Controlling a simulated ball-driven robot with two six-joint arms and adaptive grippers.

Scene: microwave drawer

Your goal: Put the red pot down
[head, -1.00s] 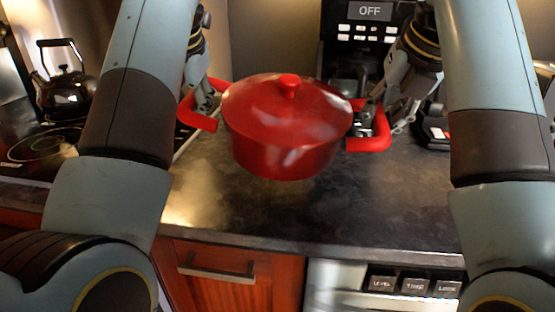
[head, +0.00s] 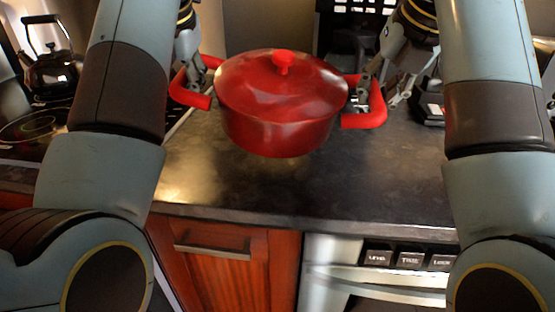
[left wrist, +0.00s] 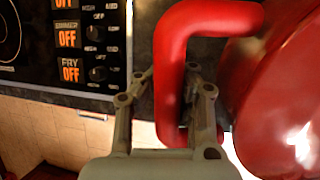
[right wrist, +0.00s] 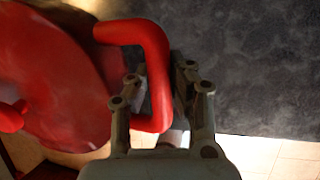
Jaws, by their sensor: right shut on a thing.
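The red pot (head: 280,105), with its lid on, is upright over the dark countertop (head: 330,190). I cannot tell whether its base touches the counter. My left gripper (head: 188,85) is at the pot's left handle; in the left wrist view its fingers (left wrist: 168,105) sit on both sides of the red handle (left wrist: 172,60). My right gripper (head: 365,90) is shut on the right handle; in the right wrist view its fingers (right wrist: 160,95) straddle that handle (right wrist: 150,45). The pot partly hides the counter behind it.
A black kettle (head: 50,72) stands on the stove (head: 30,128) at the left. A dark appliance (head: 355,25) is at the back. A wooden drawer front (head: 235,280) and a panel with buttons (head: 408,260) are below the counter edge. The counter front is clear.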

